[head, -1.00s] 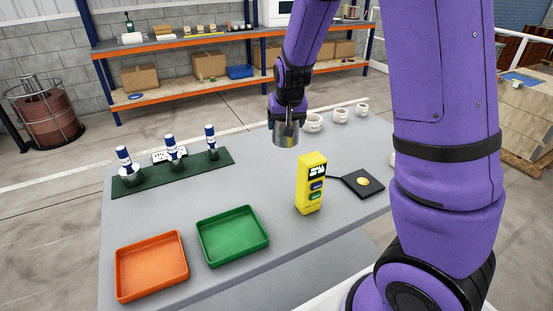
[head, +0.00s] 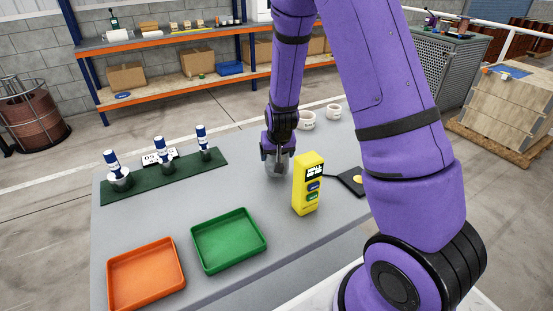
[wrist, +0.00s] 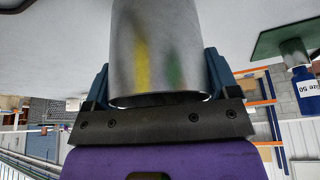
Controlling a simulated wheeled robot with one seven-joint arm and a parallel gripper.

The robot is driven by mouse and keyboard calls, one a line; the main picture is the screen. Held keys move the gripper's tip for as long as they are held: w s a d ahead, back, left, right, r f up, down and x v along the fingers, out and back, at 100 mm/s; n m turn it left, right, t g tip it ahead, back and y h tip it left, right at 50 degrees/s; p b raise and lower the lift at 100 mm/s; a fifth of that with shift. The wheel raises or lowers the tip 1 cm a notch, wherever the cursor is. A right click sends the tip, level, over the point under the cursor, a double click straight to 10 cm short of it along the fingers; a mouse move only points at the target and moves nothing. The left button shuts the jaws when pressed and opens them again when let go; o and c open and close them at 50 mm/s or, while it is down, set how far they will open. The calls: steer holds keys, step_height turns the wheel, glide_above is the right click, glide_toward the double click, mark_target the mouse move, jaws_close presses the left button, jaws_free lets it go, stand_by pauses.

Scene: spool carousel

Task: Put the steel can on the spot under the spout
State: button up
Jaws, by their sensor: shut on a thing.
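The steel can (head: 277,169) is a grey metal cylinder. My gripper (head: 277,155) is shut on it from above, just behind and left of a yellow box (head: 307,185) with a display and two buttons. The can is low, near the table; I cannot tell whether it touches. In the wrist view the can (wrist: 165,50) sits upright between my gripper's two blue fingers (wrist: 160,85), with faint yellow and green reflections on its side. I can make out no clear spout or marked spot under one; part of the table is hidden behind my arm.
Green (head: 229,240) and orange (head: 146,275) trays stand in front. Two white mugs (head: 306,121) stand behind.

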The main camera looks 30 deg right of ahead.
steer(key=shift+f, duration=1.2)
steer(key=o, duration=0.9)
steer(key=shift+f, duration=0.15)
steer(key=shift+c, duration=0.2)
